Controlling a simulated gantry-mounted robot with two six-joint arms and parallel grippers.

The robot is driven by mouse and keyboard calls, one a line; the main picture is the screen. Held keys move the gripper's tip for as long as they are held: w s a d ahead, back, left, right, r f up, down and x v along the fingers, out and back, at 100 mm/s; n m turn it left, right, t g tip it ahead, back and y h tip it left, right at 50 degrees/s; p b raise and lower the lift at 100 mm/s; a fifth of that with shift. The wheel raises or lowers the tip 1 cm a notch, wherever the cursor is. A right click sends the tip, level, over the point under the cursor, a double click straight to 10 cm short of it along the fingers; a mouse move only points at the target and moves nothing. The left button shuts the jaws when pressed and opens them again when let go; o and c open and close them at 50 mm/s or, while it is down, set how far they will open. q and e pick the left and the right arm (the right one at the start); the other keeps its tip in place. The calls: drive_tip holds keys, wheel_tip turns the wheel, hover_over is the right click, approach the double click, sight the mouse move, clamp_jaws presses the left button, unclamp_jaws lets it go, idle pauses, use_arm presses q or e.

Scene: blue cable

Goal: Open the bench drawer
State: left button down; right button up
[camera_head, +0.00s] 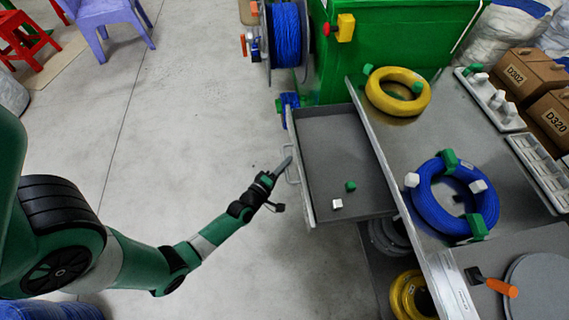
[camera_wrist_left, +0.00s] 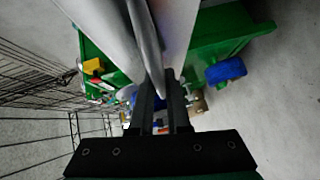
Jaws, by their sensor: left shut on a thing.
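The bench drawer (camera_head: 318,150) stands pulled out from the left side of the grey metal bench (camera_head: 450,135); its grey floor shows. A small green piece (camera_head: 351,186) and a small white piece (camera_head: 337,203) lie inside it. The drawer handle (camera_head: 291,172) is a thin grey bar on the drawer's left front. My left gripper (camera_head: 284,166) is at this handle and shut on it. In the left wrist view the dark fingers (camera_wrist_left: 161,102) close around a grey bar. The fingers hide part of the handle. My right gripper is not in view.
A yellow cable coil (camera_head: 379,98) and a blue cable coil (camera_head: 428,205) lie on the bench top. A green cabinet with a blue cable reel (camera_head: 286,35) stands behind the drawer. The concrete floor left of the drawer is clear around my arm.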

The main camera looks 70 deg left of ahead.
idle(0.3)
use_arm(q)
drive_tip(key=c, duration=0.9)
unclamp_jaws()
drive_tip(key=shift+s+d+r, duration=0.15)
drive_tip(key=shift+s+d, duration=0.1)
drive_tip(key=shift+s, duration=0.1)
drive_tip(key=p+v, duration=0.3)
drive_tip(key=v, duration=0.7)
drive_tip(key=shift+s+d, duration=0.25)
drive_tip(key=shift+s, duration=0.05)
drive_tip(key=shift+p, duration=0.3)
